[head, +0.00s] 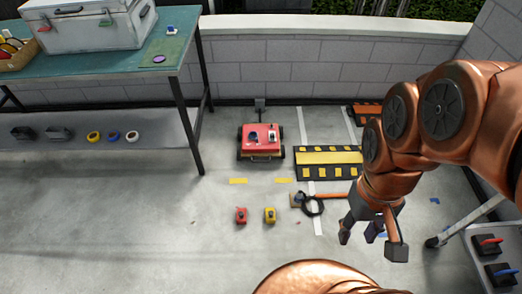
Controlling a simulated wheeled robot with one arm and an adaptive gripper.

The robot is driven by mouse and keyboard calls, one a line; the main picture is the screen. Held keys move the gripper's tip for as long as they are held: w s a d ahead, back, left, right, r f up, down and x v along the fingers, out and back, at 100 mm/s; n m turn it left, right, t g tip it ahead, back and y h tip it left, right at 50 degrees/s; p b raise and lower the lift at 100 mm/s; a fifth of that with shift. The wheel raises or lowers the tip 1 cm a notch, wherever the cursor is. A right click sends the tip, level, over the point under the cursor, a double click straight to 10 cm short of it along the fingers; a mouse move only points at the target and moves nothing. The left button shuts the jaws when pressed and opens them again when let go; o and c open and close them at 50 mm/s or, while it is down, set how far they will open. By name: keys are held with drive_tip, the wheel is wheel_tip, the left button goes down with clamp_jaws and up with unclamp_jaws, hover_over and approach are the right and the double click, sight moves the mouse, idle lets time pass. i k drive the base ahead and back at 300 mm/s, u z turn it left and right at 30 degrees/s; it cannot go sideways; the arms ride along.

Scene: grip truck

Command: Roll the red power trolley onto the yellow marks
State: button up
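The red power trolley (258,151) stands on the floor near the back wall, with black wheels at its sides and a few small items on its top. A dark upright part (260,105) shows at its far side. Two short yellow marks lie on the floor just in front of it, a left one (238,181) and a right one (283,180). The trolley is behind the marks, apart from them. My gripper (370,243) hangs to the right and nearer to me, fingers spread and empty, well away from the trolley.
A black-and-yellow ramp (328,158) lies right of the trolley. A green-topped table (110,62) stands left. The front-left floor is clear.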

sight(266, 146)
drive_tip(key=z, duration=0.55)
drive_tip(key=k, duration=0.65)
drive_tip(key=z, duration=0.1)
drive_tip(key=i, duration=1.25)
drive_tip(key=u, duration=1.65)
drive_tip(key=i, duration=0.65)
drive_tip(key=u, duration=0.7)
